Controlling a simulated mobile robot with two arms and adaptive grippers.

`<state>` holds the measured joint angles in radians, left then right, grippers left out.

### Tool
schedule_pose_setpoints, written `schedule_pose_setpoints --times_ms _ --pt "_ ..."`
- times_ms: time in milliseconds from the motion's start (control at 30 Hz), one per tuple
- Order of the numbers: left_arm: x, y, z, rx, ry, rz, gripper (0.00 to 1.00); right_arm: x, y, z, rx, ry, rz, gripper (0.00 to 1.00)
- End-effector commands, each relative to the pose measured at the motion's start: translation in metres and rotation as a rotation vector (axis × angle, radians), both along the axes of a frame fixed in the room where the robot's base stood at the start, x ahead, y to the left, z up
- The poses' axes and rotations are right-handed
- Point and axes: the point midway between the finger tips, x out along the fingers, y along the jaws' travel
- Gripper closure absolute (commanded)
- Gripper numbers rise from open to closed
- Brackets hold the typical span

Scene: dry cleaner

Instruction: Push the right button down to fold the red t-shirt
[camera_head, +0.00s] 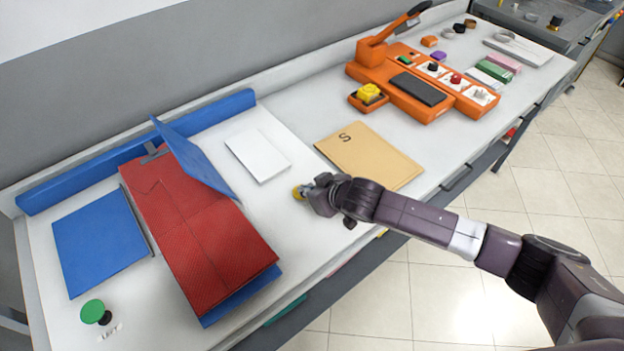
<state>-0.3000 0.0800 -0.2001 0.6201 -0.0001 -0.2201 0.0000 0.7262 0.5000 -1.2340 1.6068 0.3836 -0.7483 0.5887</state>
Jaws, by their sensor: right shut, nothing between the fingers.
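The red t-shirt (190,225) lies as a long narrow shape on the blue folding board. The board's left panel (100,240) lies flat and bare. Its right panel (192,158) is tilted up along the shirt's right side. A green button (93,311) marks the board's front left. A yellow button (297,193) at the right is partly hidden by my right gripper (309,191). The gripper is shut, with its tips at the yellow button; I cannot tell whether they touch or press it. My left gripper is not in view.
A white sheet (258,155) lies right of the raised panel, and a tan envelope marked S (370,157) lies beyond the gripper. An orange machine (420,100) with a black lever stands farther right. The table's front edge runs beneath my right arm.

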Motion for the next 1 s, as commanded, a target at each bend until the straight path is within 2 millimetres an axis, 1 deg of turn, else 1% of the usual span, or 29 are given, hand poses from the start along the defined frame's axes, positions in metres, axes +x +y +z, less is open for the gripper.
schedule_pose_setpoints --times_ms 67,367,400,433,800,1000 --pt "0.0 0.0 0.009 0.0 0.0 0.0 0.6 -0.002 -0.004 0.002 -0.01 0.012 -0.006 1.0" --pt "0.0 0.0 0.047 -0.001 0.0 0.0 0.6 0.006 -0.006 0.046 -0.001 0.002 -0.004 1.0" --pt "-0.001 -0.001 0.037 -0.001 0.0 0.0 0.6 0.002 -0.009 0.041 -0.002 0.001 -0.004 1.0" --pt "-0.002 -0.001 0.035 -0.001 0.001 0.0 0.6 -0.001 -0.011 0.043 0.0 0.0 -0.002 1.0" --pt "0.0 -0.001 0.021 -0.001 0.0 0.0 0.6 -0.034 -0.033 0.082 0.001 -0.005 -0.002 1.0" --pt "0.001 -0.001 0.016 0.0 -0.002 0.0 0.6 -0.048 -0.042 0.099 0.002 -0.004 -0.002 1.0"
